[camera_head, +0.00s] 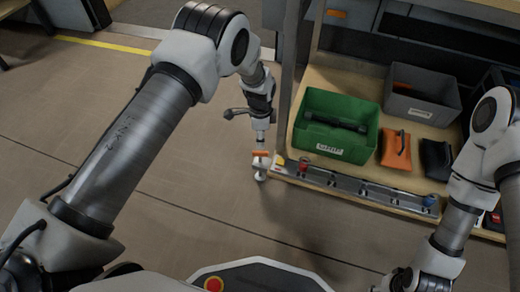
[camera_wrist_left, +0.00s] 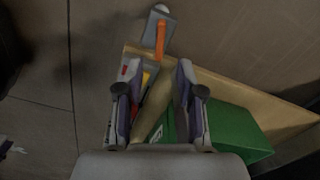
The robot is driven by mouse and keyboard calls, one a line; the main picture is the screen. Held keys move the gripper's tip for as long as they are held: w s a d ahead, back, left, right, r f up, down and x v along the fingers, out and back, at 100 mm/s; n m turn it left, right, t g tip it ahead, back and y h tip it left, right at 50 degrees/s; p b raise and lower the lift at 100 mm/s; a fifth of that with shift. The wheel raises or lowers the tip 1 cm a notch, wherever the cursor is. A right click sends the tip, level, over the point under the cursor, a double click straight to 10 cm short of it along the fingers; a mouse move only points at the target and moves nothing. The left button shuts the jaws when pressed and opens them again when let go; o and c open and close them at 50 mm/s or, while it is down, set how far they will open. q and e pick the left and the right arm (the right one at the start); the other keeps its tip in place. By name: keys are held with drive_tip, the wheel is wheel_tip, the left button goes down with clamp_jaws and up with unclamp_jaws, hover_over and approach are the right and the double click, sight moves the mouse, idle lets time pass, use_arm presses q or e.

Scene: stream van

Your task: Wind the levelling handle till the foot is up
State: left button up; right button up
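The levelling handle (camera_head: 261,153) is a small orange bar at the near left corner of the wooden shelf unit. In the left wrist view the orange handle (camera_wrist_left: 160,42) lies on a grey plate, beyond the fingertips. A pale foot (camera_head: 260,176) shows below it; whether it touches the floor I cannot tell. My left gripper (camera_head: 261,138) points down just above the handle in the head view. In the left wrist view its fingers (camera_wrist_left: 156,85) are apart with nothing held between them. My right gripper (camera_head: 400,282) is at the bottom edge, partly cut off; its fingers are unclear.
A green crate (camera_head: 309,146) and a grey crate (camera_head: 392,107) stand on the shelf, with an orange pouch (camera_head: 396,160) and a black pouch (camera_head: 437,162) beside them. A rail (camera_head: 345,187) with small fittings runs along the front edge. The floor (camera_head: 190,155) to the left is clear.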

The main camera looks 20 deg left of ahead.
sight(260, 152)
use_arm(q)
drive_tip(key=shift+f+m, duration=0.2)
drive_tip(key=shift+m, duration=0.1)
wheel_tip(260, 152, down, 8)
drive_tip(key=b, duration=0.4)
drive_tip(key=shift+r+b, duration=0.15)
drive_tip(key=shift+b, duration=0.15)
drive_tip(key=shift+r, duration=0.1)
clamp_jaws()
